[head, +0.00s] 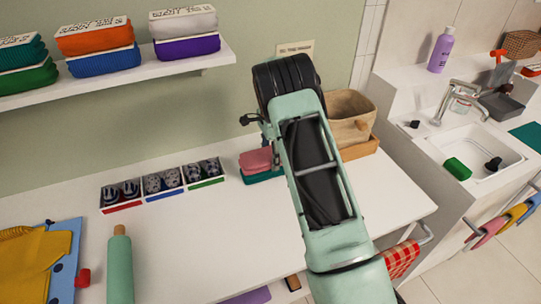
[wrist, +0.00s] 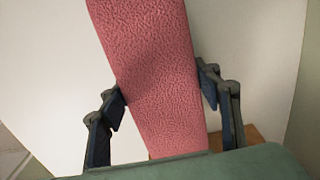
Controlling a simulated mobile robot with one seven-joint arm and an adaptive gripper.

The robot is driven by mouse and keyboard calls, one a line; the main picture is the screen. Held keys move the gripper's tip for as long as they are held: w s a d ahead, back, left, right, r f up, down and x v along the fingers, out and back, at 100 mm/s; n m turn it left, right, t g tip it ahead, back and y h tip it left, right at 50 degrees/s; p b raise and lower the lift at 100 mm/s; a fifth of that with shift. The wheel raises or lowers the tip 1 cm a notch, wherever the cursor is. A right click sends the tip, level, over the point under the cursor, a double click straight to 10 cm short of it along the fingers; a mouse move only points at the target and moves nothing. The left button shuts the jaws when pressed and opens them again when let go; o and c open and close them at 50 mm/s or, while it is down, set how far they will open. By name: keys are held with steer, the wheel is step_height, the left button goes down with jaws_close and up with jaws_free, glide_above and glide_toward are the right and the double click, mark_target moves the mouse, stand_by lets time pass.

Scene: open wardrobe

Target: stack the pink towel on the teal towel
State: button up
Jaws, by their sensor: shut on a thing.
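The pink towel (head: 257,160) is folded and sits directly above the teal towel (head: 264,177) on the white counter, just left of my arm in the head view. Their edges look close together, but I cannot tell whether the pink towel fully rests on the teal one. In the wrist view my gripper (wrist: 163,98) has one finger on each side of the pink towel (wrist: 155,60) and is shut on it. My arm hides the gripper and the right part of both towels in the head view.
A tan basket (head: 349,118) stands right of my arm. Small boxes with patterned rolls (head: 163,182) are to the left. A wall shelf (head: 120,83) holds more folded cloths. The counter's front middle is clear.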

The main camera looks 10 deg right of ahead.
steer(key=shift+f+b, duration=0.3)
steer(key=shift+f, duration=0.05)
stand_by(0.3)
steer(key=o, duration=0.9)
steer(key=shift+c, duration=0.2)
steer(key=shift+r+p, duration=2.3)
steer(key=shift+r, duration=2.2)
